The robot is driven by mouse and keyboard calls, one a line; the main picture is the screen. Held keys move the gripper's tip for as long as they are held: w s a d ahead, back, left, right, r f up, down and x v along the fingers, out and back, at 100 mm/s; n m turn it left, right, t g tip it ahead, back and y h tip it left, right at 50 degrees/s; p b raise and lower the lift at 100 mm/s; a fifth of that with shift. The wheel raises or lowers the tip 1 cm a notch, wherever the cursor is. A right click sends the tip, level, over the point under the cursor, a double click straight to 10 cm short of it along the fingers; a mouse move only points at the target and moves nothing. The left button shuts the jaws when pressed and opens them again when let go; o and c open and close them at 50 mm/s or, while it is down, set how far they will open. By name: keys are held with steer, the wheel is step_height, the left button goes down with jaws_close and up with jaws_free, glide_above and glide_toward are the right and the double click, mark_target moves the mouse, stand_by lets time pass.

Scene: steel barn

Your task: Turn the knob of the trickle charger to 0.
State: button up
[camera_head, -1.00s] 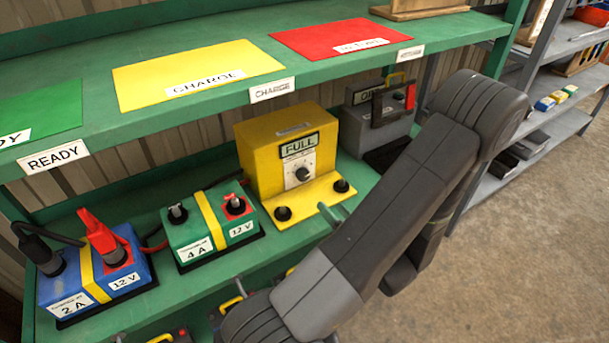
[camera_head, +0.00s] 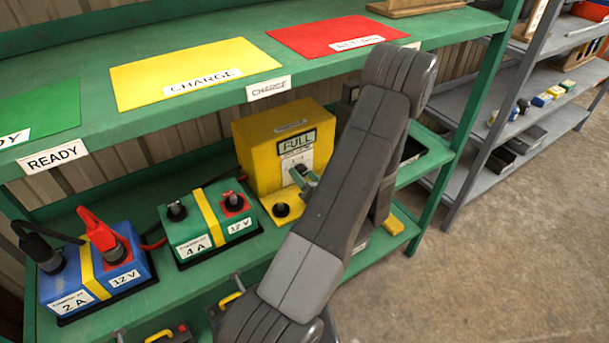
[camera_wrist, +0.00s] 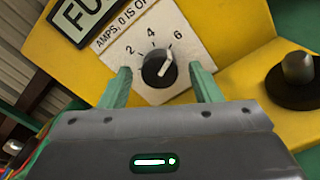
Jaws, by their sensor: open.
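The trickle charger (camera_head: 262,150) is a yellow box with a FULL sign, standing on the green lower shelf. Its black knob (camera_wrist: 158,70) sits on a white dial plate (camera_wrist: 145,45) marked "AMPS, 0 IS OF…" with 2, 4 and 6 showing. The white pointer line leans up and right, toward or close to the 6. The 0 is not visible. My gripper (camera_wrist: 160,68) is open, with one green finger on each side of the knob and a visible gap to each.
Black terminal posts stand on the charger's yellow base, one close right of my fingers (camera_wrist: 298,68). A green battery (camera_head: 208,222) and a blue battery (camera_head: 97,270) with clamps stand to the left. The upper shelf (camera_head: 205,105) overhangs the charger. Open floor lies right.

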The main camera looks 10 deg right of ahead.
steer(key=shift+w+a, duration=0.1)
steer(key=shift+w, duration=0.2)
steer(key=c, duration=1)
